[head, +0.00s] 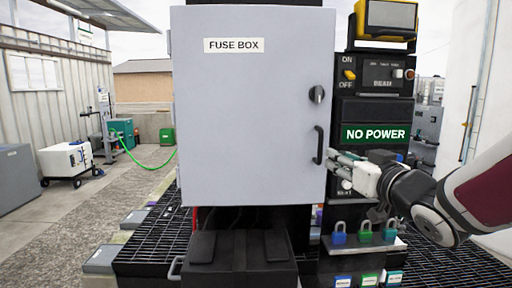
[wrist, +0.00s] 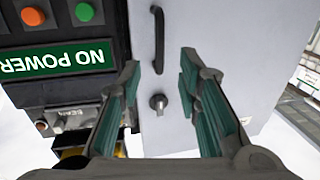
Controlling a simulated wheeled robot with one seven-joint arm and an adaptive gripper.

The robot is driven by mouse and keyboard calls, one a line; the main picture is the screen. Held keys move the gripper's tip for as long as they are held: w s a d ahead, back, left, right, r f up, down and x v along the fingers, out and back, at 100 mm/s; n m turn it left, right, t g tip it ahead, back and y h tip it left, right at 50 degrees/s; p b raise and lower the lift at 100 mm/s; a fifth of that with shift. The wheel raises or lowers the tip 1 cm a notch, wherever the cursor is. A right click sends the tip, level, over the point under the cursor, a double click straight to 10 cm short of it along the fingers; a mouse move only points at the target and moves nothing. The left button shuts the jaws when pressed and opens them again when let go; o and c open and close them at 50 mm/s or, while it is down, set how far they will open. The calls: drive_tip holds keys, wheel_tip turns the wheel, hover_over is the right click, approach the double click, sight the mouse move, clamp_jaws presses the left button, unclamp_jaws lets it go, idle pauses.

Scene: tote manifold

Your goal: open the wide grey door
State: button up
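The wide grey door (head: 250,120) is a flat light-grey panel labelled FUSE BOX, and it looks shut. It fills the right half of the wrist view (wrist: 225,65). Near its right edge are a black upright bar handle (head: 318,145) and a dark round knob (head: 317,94). In the upside-down wrist view, the handle (wrist: 158,40) and knob (wrist: 158,103) line up between the fingers. My gripper (head: 333,158) is just right of the handle's lower end in the head view. In the wrist view, my gripper (wrist: 160,65) has its green-padded fingers apart with nothing between them; contact with the handle is not visible.
A black panel with a NO POWER sign (head: 375,134) stands right of the door. Several padlocks (head: 364,232) hang below my gripper. A black case (head: 241,262) sits under the door. Open paved ground (head: 80,215) lies to the left.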

sight(320, 158)
drive_tip(key=w, duration=0.3)
drive_tip(key=w+a, duration=0.1)
drive_tip(key=w, duration=0.3)
drive_tip(key=w+a, duration=0.1)
drive_tip(key=w, duration=0.2)
drive_tip(key=shift+w+b, duration=0.25)
drive_tip(key=shift+b, duration=0.15)
drive_tip(key=shift+c, duration=0.2)
clamp_jaws()
